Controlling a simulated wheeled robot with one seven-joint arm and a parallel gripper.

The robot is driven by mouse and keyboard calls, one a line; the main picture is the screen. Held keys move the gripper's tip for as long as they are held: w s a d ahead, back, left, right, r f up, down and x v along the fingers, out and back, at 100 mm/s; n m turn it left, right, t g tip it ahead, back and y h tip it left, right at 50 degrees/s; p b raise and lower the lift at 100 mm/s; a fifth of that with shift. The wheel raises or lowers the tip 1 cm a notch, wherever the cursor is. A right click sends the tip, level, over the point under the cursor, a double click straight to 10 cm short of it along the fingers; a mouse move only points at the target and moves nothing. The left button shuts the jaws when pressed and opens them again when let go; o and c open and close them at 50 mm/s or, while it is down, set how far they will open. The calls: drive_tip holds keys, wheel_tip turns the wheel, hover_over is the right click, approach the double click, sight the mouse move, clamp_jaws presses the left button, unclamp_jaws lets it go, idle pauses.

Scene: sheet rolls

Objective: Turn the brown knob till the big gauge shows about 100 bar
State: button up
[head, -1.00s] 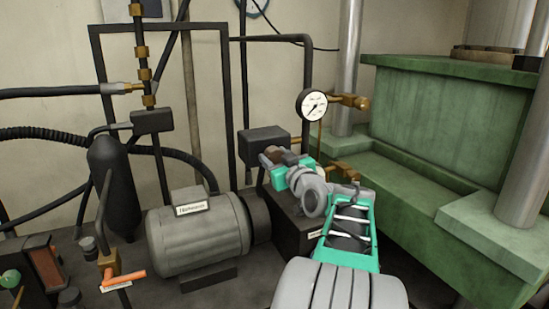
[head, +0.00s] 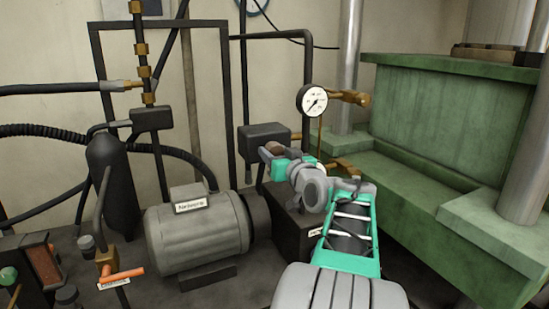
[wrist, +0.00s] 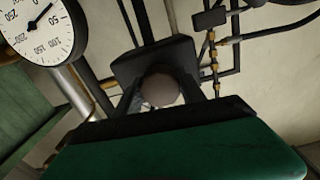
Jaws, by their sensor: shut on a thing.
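The brown knob (head: 276,147) sits at the front of a dark valve block. It also shows as a round brown cap (wrist: 160,88) in the wrist view. My gripper (head: 270,152) is shut on the knob, with a dark finger on either side of it in the wrist view (wrist: 160,92). The big gauge (head: 312,100) is a white dial with a dark rim, right of the knob. It is cut off and turned over in the wrist view (wrist: 38,26). Its needle points to the low end, below the 50 mark.
The dark valve block (head: 262,135) stands behind the knob. Brass fittings (head: 350,97) and a green press (head: 440,130) are to the right. A grey motor (head: 195,235) is at the left. Black pipes (head: 232,110) rise behind.

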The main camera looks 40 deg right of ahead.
sight(277, 154)
drive_tip(key=m+b, duration=0.1)
drive_tip(key=m, duration=0.4)
drive_tip(key=shift+m+b, duration=0.3)
drive_tip(key=shift+b, duration=0.05)
drive_tip(key=m, duration=0.5)
drive_tip(key=shift+m, duration=0.4)
drive_tip(key=o, duration=1.4)
drive_tip(key=b+v, duration=0.1)
drive_tip(key=v, duration=0.6)
drive_tip(key=shift+b, duration=0.4)
drive_tip(key=shift+s+a, duration=0.2)
drive_tip(key=shift+s, duration=0.15)
